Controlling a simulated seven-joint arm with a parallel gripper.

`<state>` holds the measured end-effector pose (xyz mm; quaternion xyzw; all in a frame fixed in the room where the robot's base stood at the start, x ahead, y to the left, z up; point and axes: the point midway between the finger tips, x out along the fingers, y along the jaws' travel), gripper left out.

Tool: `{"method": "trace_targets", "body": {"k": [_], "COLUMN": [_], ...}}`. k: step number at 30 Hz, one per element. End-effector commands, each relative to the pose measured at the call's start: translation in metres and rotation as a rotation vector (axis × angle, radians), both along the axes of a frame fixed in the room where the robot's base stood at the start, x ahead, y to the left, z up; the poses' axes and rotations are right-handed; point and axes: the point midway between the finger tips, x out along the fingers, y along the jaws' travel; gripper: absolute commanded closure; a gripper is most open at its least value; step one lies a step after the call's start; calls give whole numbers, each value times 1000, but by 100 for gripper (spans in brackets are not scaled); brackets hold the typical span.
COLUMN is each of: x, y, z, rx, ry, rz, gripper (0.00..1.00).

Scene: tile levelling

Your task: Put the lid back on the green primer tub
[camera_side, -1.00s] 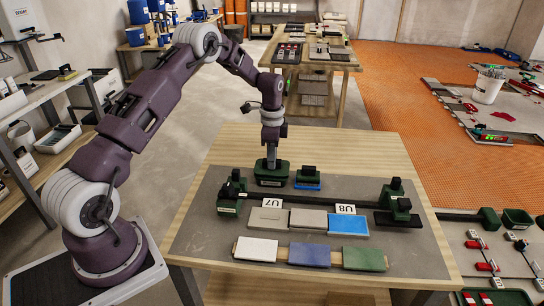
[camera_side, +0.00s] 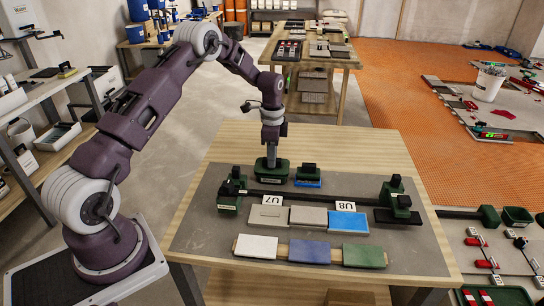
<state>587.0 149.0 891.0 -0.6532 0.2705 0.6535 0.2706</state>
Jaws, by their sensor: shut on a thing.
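The green primer tub (camera_side: 272,178) stands at the back of the grey work mat on the wooden table. My gripper (camera_side: 271,162) points straight down at the top of the tub, with its fingers close together. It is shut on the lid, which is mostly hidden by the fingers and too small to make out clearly. The lid is at the tub's rim; I cannot tell whether it is fully seated.
A green and black tool with a blue base (camera_side: 308,177) stands just right of the tub. A dark bar (camera_side: 320,193) spans between two green clamps in front. Several tiles (camera_side: 308,217) lie in two rows nearer the front, with U7 and U8 tags behind.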

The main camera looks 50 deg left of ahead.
Motion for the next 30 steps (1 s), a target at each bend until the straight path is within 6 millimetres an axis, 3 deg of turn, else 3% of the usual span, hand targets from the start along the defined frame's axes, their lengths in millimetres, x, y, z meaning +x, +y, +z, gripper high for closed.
{"method": "trace_targets", "body": {"k": [28, 29, 30], "x": [0, 0, 0], "y": [0, 0, 0], "z": [-8, -8, -8], "rx": [0, 0, 0], "ry": [0, 0, 0], "rz": [0, 0, 0], "gripper": [100, 79, 71]}}
